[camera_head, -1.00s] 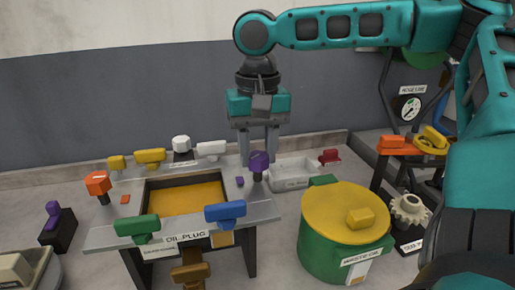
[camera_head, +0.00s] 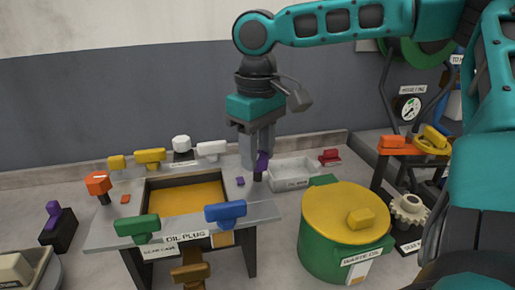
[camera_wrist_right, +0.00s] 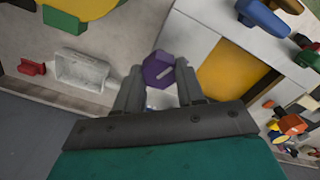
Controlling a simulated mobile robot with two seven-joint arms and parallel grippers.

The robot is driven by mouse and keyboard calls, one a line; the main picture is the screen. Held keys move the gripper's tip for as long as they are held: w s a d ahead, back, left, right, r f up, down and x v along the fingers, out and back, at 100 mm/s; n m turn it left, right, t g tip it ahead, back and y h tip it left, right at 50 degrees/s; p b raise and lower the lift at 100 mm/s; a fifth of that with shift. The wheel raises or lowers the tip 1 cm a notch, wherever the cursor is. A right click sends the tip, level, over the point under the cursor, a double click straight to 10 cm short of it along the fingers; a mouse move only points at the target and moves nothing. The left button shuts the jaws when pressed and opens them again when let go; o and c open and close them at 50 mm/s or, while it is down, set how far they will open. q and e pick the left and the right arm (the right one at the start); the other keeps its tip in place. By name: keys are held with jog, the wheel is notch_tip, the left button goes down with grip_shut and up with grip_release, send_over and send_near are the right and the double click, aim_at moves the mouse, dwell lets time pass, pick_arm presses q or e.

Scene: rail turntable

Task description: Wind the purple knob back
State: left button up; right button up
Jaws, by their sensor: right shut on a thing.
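The purple knob (camera_head: 262,163) stands on a dark stem at the right rear corner of the grey table (camera_head: 258,209). My right gripper (camera_head: 257,160) points down over it, and its fingers are shut on the knob. In the right wrist view the purple knob (camera_wrist_right: 159,69) sits between the two fingertips (camera_wrist_right: 158,82). A small purple square (camera_head: 240,181) marks the table top just left of the knob. My left gripper is not in view.
The table also bears a blue handle (camera_head: 225,211), a green handle (camera_head: 138,226), an orange knob (camera_head: 97,184) and yellow handles. A white tray (camera_head: 293,172) lies right of the knob. A green drum with a yellow lid (camera_head: 335,208) stands front right.

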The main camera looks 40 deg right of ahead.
jog(key=n, duration=0.5)
jog(key=shift+n, duration=0.3)
jog(key=n, duration=1)
jog(key=shift+n, duration=0.4)
jog(key=n, duration=0.5)
jog(key=shift+r+n, duration=0.1)
jog(key=shift+n, duration=0.2)
jog(key=o, duration=1)
jog(key=shift+o, duration=0.2)
